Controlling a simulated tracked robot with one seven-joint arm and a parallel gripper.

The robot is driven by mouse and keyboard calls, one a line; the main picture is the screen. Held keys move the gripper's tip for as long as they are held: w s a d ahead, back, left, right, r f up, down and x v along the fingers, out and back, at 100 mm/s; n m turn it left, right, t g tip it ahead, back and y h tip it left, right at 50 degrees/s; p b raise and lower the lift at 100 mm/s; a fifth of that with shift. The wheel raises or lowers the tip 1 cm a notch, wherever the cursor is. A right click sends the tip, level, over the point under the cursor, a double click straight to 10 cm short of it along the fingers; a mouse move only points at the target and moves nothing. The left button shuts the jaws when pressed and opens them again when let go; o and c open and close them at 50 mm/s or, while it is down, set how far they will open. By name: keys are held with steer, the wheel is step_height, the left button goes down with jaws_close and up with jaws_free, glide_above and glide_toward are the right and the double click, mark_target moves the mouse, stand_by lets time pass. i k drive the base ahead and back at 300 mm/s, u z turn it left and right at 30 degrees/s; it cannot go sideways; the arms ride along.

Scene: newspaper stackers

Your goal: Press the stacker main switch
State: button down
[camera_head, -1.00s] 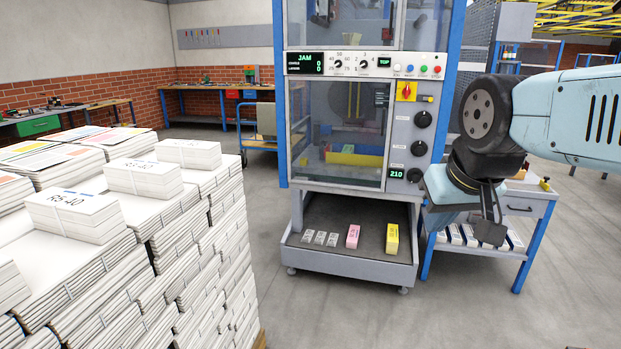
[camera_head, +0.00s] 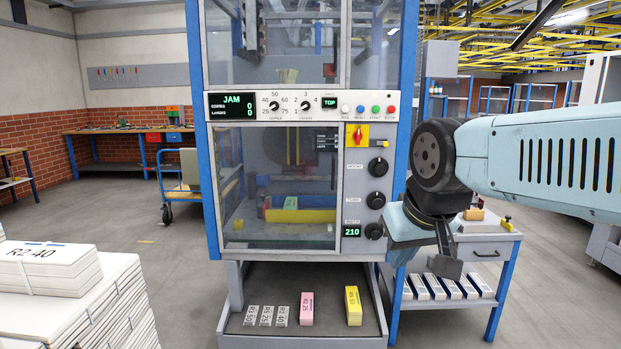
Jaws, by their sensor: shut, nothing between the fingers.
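The stacker (camera_head: 205,170) stands in the middle of the head view, a tall machine with a blue frame and clear panels. Its main switch (camera_head: 358,135) is a red handle on a yellow plate, at the top of the grey side panel. Above it, a white control strip carries a display (camera_head: 245,106) reading JAM, two dials and several coloured buttons. Black knobs (camera_head: 377,167) sit below the switch. My gripper (camera_head: 449,268) points down at the right, below and to the right of the switch and apart from it. It is shut and empty.
Stacked newspaper bundles (camera_head: 110,300) stand at the lower left. A side table (camera_head: 490,250) with a drawer is at the right, behind my gripper. The floor between the bundles and the stacker is clear.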

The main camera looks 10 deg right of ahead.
mark_target(357, 136)
steer(key=z, duration=0.2)
steer(key=i, duration=1.75)
steer(key=z, duration=0.2)
